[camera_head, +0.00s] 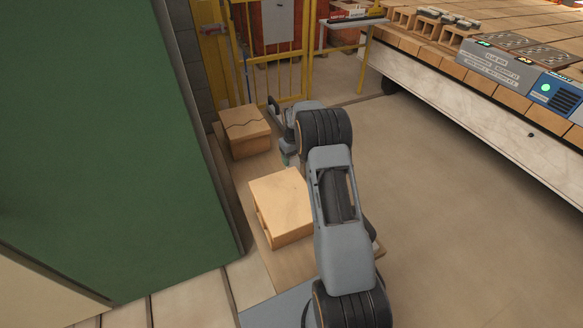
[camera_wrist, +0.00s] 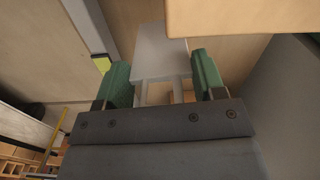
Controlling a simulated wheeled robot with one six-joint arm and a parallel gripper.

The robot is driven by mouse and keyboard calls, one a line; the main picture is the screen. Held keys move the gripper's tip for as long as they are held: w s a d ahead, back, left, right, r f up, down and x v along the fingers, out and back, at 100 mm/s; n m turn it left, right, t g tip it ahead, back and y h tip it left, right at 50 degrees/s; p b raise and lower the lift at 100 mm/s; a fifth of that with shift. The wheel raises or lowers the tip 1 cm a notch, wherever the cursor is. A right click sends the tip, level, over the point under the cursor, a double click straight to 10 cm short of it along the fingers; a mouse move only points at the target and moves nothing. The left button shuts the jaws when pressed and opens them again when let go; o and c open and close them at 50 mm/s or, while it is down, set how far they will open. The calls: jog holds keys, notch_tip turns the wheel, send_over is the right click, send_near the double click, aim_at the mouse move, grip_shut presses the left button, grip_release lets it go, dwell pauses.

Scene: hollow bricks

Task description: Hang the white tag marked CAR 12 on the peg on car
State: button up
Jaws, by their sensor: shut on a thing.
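In the wrist view my gripper (camera_wrist: 161,72) has a green finger on each side of a pale grey-white flat piece (camera_wrist: 160,50) and is shut on it. The piece looks like the tag, but no lettering can be read on it. In the head view my gripper (camera_head: 286,157) is small, partly behind my own arm, above the floor strip between two tan blocks. The held piece cannot be made out there. The low car (camera_head: 470,118) with a pale side stands at the right, well away from my gripper.
A tan block (camera_head: 281,203) lies near my arm, and a block with a dark wavy line (camera_head: 246,130) stands behind it. A green wall (camera_head: 100,130) closes the left. A yellow frame (camera_head: 277,75) stands at the back. The floor (camera_head: 440,230) right of my arm is clear.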

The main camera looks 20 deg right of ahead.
aim_at(293, 165)
jog(key=shift+f, duration=2.3)
jog(key=shift+f, duration=0.1)
jog(key=shift+f, duration=0.15)
jog(key=o, duration=0.9)
